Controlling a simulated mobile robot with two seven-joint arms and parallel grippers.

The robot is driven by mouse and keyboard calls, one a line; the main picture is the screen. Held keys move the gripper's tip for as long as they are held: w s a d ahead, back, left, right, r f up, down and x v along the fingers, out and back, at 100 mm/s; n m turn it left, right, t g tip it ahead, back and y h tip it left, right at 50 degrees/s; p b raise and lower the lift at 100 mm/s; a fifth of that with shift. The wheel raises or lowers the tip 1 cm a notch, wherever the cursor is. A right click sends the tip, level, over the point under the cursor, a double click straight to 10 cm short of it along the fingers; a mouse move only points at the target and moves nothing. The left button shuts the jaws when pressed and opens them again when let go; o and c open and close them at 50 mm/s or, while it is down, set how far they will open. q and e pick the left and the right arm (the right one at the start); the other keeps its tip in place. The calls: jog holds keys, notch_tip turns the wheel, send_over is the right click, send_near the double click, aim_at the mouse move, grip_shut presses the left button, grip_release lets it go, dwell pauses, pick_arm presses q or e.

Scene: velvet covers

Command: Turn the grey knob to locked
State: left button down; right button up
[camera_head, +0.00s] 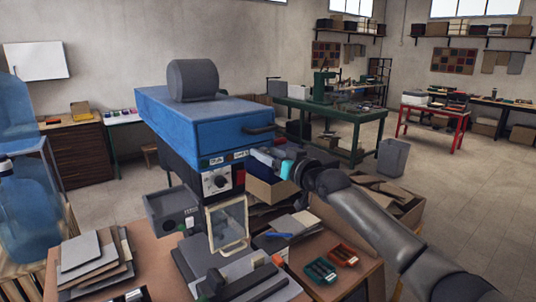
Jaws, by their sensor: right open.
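My right gripper (274,163) reaches in from the right, just right of this panel and in front of the cabinet. It is open, with nothing seen between its fingers, and stands apart from the dial. My left gripper is not in view.
A dark handle (261,130) juts from the cabinet front. A cardboard box (270,188) is beneath my right gripper. Red and green trays (343,255) lie on the bench.

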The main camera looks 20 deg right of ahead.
grip_shut()
dwell(0.4)
